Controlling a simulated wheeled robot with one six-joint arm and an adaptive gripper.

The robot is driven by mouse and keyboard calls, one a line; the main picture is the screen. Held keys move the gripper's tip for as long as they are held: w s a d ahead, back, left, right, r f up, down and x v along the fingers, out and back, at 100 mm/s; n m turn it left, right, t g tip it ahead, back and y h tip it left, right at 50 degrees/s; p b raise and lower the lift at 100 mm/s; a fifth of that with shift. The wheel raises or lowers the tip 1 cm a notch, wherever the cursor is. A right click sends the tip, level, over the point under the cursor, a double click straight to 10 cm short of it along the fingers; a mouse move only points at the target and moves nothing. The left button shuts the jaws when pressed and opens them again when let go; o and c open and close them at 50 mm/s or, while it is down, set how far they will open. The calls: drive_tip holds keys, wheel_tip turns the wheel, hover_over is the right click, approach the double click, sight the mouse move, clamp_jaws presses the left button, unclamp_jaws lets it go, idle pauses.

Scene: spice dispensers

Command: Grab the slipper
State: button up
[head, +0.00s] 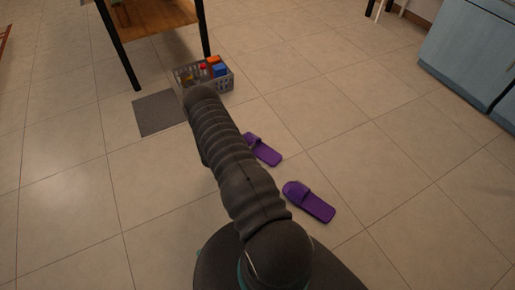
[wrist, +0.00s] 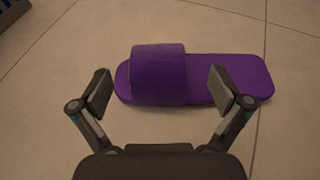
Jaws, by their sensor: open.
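Two purple slippers lie flat on the tiled floor in the head view. One slipper (head: 309,202) is fully visible to the right of my arm. The other slipper (head: 264,150) is farther off and partly hidden behind my arm. In the wrist view one purple slipper (wrist: 215,78) lies crosswise, its broad strap at the left and its bare sole at the right. My gripper (wrist: 159,92) is open and empty, its two fingers spread on either side of the strap in the picture. I cannot tell how high the fingertips are above the slipper. The gripper is hidden in the head view.
A grey basket (head: 222,84) with colourful items stands on the floor beyond the slippers, near a table (head: 152,22) with black legs. A dark grey floor tile (head: 159,112) lies beside it. A blue cabinet (head: 470,52) is at the upper right. The floor right of the slippers is clear.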

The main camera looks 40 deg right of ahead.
sight(250, 137)
drive_tip(key=shift+x, duration=3.65)
drive_tip(key=shift+w, duration=0.1)
drive_tip(key=c, duration=1.1)
